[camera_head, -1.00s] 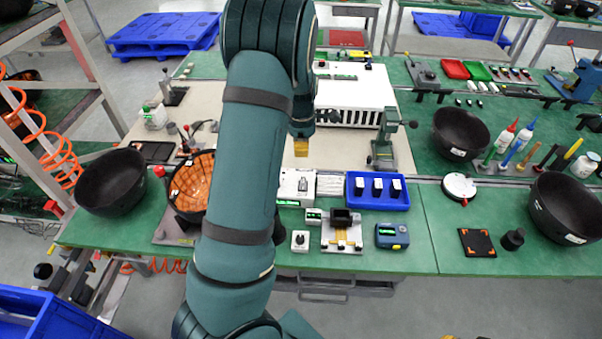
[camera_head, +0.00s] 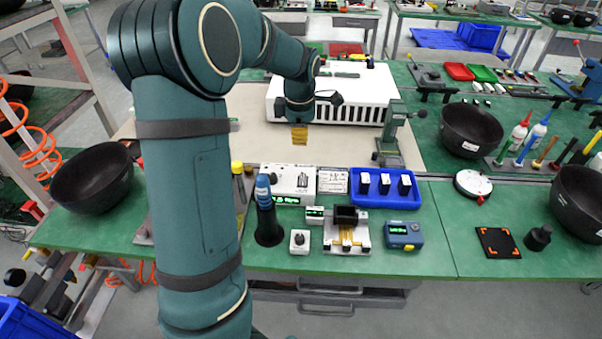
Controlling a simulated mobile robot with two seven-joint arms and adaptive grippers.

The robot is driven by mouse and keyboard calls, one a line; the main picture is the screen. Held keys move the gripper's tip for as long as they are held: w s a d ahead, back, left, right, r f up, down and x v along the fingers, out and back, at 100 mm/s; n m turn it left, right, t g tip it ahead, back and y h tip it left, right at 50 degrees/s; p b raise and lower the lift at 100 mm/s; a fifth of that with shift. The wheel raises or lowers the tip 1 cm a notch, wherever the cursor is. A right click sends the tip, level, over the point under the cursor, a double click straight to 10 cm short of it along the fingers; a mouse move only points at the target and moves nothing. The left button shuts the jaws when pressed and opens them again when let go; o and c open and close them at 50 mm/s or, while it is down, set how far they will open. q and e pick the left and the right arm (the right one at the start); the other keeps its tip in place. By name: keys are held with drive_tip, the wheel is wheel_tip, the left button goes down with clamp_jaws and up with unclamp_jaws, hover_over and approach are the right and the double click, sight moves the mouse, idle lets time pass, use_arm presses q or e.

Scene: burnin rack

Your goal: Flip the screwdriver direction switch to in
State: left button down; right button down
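A white controller box (camera_head: 286,172) with a green digital display stands at the table's middle. A blue-topped tool, seemingly the screwdriver (camera_head: 264,194), stands upright in a black cone holder (camera_head: 268,228) at its front left. A small white box with a black knob (camera_head: 299,240) sits in front of the controller. I cannot tell which part is the direction switch. My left gripper (camera_head: 299,136) points down above the beige mat, behind the controller and apart from it. Its yellowish fingertips show, but the gap between them is not clear. My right gripper is out of view.
A blue tray (camera_head: 386,201) with white-topped black pieces is right of the controller. A metal fixture (camera_head: 347,237) and a blue meter (camera_head: 403,235) stand in front. A white slotted box (camera_head: 356,106) and a grey-green press (camera_head: 388,145) stand behind. Black bowls (camera_head: 95,178) flank the bench.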

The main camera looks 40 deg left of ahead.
sight(301, 175)
use_arm(q)
drive_tip(key=shift+f, duration=0.1)
drive_tip(key=f+b, duration=0.1)
drive_tip(key=f, duration=0.3)
drive_tip(key=w+f+b, duration=0.1)
drive_tip(key=f, duration=0.4)
drive_tip(key=a+f+b, duration=0.1)
drive_tip(key=f+b, duration=0.1)
drive_tip(key=f, duration=0.2)
drive_tip(key=shift+w+f, duration=0.15)
drive_tip(key=shift+f, duration=0.25)
